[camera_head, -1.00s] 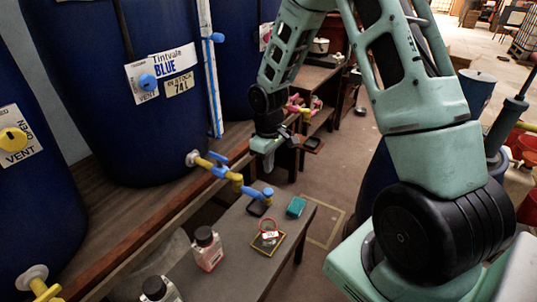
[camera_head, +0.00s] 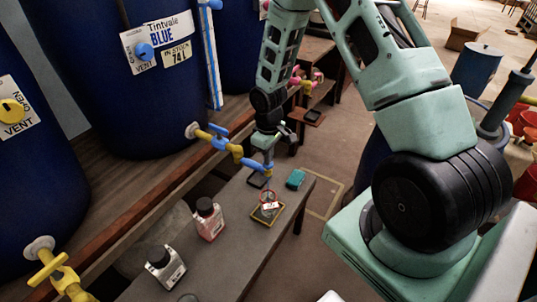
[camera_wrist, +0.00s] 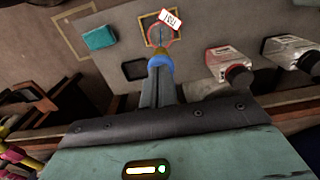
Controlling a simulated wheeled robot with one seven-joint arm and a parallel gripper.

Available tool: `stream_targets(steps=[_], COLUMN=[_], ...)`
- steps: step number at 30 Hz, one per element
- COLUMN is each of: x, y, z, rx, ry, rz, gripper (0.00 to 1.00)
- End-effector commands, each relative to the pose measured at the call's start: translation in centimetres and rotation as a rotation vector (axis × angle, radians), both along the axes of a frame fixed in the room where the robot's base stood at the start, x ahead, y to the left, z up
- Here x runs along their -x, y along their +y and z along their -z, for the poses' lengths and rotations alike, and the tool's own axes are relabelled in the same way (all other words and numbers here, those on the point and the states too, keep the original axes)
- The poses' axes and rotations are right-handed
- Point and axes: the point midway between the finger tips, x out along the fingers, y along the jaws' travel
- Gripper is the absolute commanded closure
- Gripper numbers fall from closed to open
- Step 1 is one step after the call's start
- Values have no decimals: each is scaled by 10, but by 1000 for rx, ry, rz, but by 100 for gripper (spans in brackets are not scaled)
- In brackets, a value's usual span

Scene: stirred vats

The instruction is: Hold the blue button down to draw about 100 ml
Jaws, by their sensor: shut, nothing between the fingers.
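The blue vat (camera_head: 95,80) carries a label reading Tintvale BLUE. Its yellow pipe (camera_head: 238,150) has a blue valve handle (camera_head: 219,130) and ends in a blue-topped outlet (camera_head: 267,171) over the low table. The blue button (camera_wrist: 160,63) is at that end, with yellow below it, in the wrist view. My gripper (camera_head: 268,158) is shut, empty and pointing down. Its fingertips are right at the blue button and partly hide it; I cannot tell whether they press it.
A red-labelled bottle (camera_head: 209,222) and another bottle (camera_head: 165,267) stand on the table (camera_head: 228,252). A yellow-edged tray (camera_head: 262,222) holds a tagged item with a red ring. A teal block (camera_head: 295,179) lies near the right edge. A yellow tap (camera_head: 55,268) is at lower left.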

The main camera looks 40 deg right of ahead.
Motion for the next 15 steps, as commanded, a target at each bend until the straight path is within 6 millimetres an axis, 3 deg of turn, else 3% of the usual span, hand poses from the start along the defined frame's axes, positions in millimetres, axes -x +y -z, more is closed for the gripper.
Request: stream_targets(steps=[4,15], x=[0,3], y=[0,1], z=[23,27], rx=[0,-2], ry=[1,6], rz=[-1,0], gripper=[100,100])
